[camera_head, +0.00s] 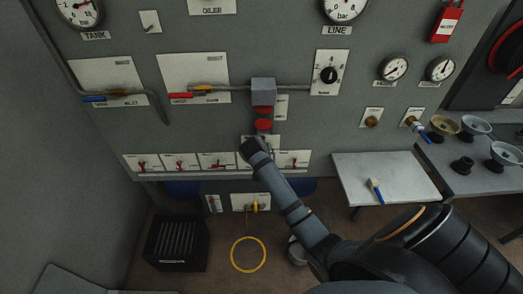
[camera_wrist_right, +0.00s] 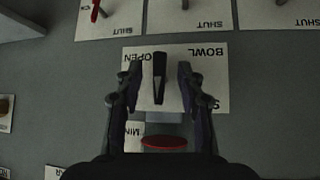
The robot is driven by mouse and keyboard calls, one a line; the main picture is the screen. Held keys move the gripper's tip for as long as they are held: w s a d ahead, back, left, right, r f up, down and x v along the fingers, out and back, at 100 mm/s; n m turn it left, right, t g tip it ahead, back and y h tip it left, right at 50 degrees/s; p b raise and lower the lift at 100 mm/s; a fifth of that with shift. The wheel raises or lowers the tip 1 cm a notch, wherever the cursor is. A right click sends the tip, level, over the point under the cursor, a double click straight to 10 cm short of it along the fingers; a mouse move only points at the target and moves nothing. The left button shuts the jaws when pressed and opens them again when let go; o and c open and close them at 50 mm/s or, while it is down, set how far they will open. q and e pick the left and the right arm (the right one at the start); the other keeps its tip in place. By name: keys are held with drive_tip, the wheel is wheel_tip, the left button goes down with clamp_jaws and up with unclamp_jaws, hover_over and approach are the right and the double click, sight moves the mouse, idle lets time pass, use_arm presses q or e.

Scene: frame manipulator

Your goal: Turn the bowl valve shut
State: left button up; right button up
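The bowl valve's white plate (camera_wrist_right: 215,60) is upside down in the right wrist view, with BOWL and OPEN readable and a third word mostly hidden. Its dark lever (camera_wrist_right: 160,75) stands out at the middle of the plate. My right gripper (camera_wrist_right: 157,68) is open, with one finger on each side of the lever and a gap visible on both sides. In the head view my right gripper (camera_head: 252,146) is at the panel, covering the lever and part of the plate (camera_head: 274,139). My left gripper is in neither view.
A red disc (camera_head: 263,124) under a grey box (camera_head: 263,92) sits just above the valve; it also shows near my fingers in the wrist view (camera_wrist_right: 164,142). A row of smaller switch plates (camera_head: 180,162) runs below. A white table (camera_head: 380,165) stands right.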

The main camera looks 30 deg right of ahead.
drive_tip(key=v, duration=1)
wheel_tip(320, 180, down, 16)
drive_tip(key=a+n+y, duration=0.2)
drive_tip(key=n, duration=0.2)
drive_tip(key=s+a+f+n+g+y, duration=0.15)
drive_tip(key=s+f, duration=0.35)
drive_tip(key=f, duration=0.5)
drive_tip(key=s+a+f+n+g, duration=0.15)
drive_tip(key=s+f, duration=0.35)
drive_tip(key=f, duration=0.5)
drive_tip(key=s+f, duration=0.6)
drive_tip(key=s, duration=0.5)
drive_tip(key=s+d+f+n+g+y, duration=0.1)
drive_tip(key=s+f, duration=0.4)
drive_tip(key=s, duration=0.6)
drive_tip(key=s+f+g+y, duration=0.1)
drive_tip(key=s+f, duration=0.5)
drive_tip(key=s, duration=0.5)
drive_tip(key=shift+d+f+n, duration=0.25)
drive_tip(key=shift+f+n, duration=0.05)
drive_tip(key=shift+n, duration=0.1)
